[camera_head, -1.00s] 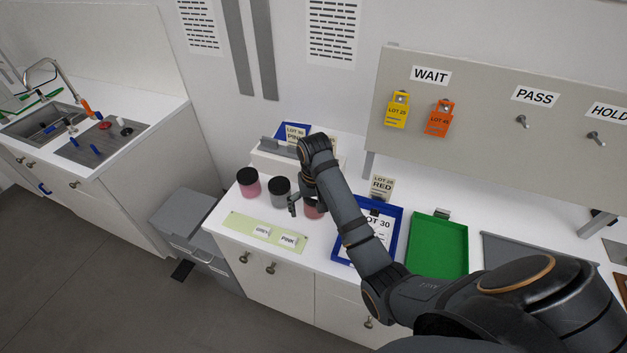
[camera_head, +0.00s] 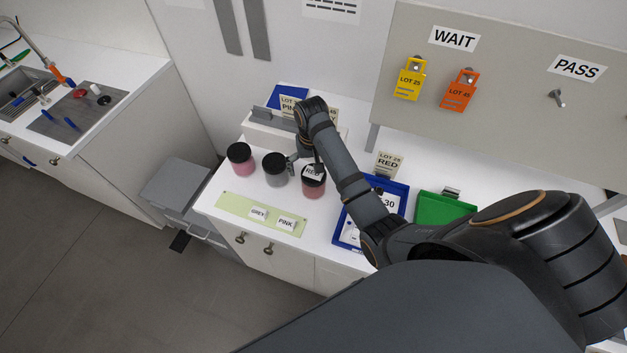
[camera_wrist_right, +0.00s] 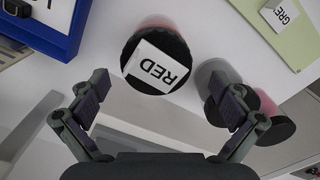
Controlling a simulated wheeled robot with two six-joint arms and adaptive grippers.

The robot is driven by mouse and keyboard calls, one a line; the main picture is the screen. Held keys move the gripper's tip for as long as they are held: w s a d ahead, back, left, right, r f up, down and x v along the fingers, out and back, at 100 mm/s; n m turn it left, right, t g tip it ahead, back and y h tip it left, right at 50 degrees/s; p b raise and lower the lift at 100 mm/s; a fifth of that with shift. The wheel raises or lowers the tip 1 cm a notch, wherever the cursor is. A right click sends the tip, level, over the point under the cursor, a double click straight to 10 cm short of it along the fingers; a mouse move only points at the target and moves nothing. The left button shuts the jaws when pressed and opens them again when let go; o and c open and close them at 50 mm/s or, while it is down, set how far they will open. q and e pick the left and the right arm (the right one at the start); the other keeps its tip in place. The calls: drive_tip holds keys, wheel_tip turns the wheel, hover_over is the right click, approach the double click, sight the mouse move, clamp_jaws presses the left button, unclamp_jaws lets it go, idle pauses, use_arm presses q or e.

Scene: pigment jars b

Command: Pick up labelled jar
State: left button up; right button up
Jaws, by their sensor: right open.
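The labelled jar (camera_head: 313,187) stands on the white counter; it has reddish contents and a black lid. A white RED label lies on that lid, also clear in the right wrist view (camera_wrist_right: 158,68). My right gripper (camera_head: 304,163) is at this jar, behind and above it in the head view. In the wrist view its open fingers (camera_wrist_right: 160,80) are spread to either side, with the lid between and beyond them; no contact is visible. A grey jar (camera_head: 275,172) and a pink jar (camera_head: 240,160) stand to its left. My left gripper is not in view.
A pale green mat (camera_head: 235,207) with GREY and PINK labels lies in front of the jars. A blue tray (camera_head: 398,190) and a green tray (camera_head: 440,208) are on the right. A raised white ledge (camera_head: 262,133) with cards stands behind. Tags hang on the board above.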

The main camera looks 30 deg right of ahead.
drive_tip(key=shift+s+d+f+p, duration=0.1)
drive_tip(key=shift+s+f+p, duration=0.05)
drive_tip(key=shift+f+p, duration=0.35)
drive_tip(key=shift+s+d+f+p, duration=0.1)
drive_tip(key=shift+f+p, duration=0.35)
drive_tip(key=shift+f, duration=0.05)
wheel_tip(320, 180, down, 2)
drive_tip(key=shift+s+a+f, duration=0.1)
drive_tip(key=shift+f, duration=0.4)
drive_tip(key=c, duration=1.2)
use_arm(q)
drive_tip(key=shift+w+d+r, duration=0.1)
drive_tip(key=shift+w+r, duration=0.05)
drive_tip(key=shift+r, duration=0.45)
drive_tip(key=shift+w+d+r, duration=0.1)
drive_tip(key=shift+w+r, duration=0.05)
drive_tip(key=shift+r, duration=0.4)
use_arm(e)
drive_tip(key=shift+c, duration=1)
drive_tip(key=shift+r, duration=0.1)
